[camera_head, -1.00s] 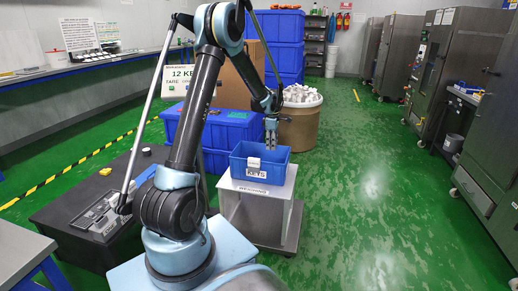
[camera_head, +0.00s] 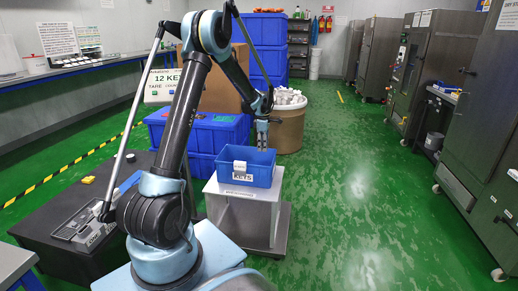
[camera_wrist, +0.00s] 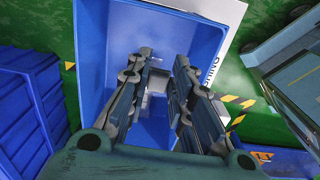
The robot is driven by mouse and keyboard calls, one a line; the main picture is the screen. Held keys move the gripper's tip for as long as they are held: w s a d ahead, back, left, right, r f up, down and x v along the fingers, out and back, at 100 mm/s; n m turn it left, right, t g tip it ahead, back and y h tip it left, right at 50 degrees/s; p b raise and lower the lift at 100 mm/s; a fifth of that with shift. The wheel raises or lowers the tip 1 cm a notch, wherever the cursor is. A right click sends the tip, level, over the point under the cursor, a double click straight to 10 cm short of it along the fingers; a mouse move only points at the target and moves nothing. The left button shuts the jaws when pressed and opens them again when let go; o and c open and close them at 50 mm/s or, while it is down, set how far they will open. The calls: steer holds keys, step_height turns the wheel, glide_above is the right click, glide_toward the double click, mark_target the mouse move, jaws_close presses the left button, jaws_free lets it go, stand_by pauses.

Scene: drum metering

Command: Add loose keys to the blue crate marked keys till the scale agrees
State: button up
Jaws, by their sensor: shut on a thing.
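The blue crate (camera_head: 260,177) marked KEYS sits upright on a grey scale stand (camera_head: 238,206), with a small white tag on its front. My gripper (camera_head: 262,138) points down at the crate's rear right part. In the wrist view my gripper (camera_wrist: 163,78) reaches over the crate, whose blue wall (camera_wrist: 88,45) shows. Its fingers are shut on a small pale grey thing (camera_wrist: 156,82), mostly hidden between them; I cannot tell whether it is a key. The scale display (camera_head: 170,85) reads "12 KE", the rest hidden by my arm. The crate's contents are mostly hidden.
A brown drum (camera_head: 288,130) heaped with pale pieces stands behind the crate. A blue lidded bin (camera_head: 215,132) is behind left. A dark bench (camera_head: 60,215) with a grey tray is left. Green floor on the right is clear up to the grey cabinets (camera_head: 475,150).

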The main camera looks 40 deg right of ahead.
steer(key=shift+f, duration=6.6)
steer(key=shift+f, duration=2.35)
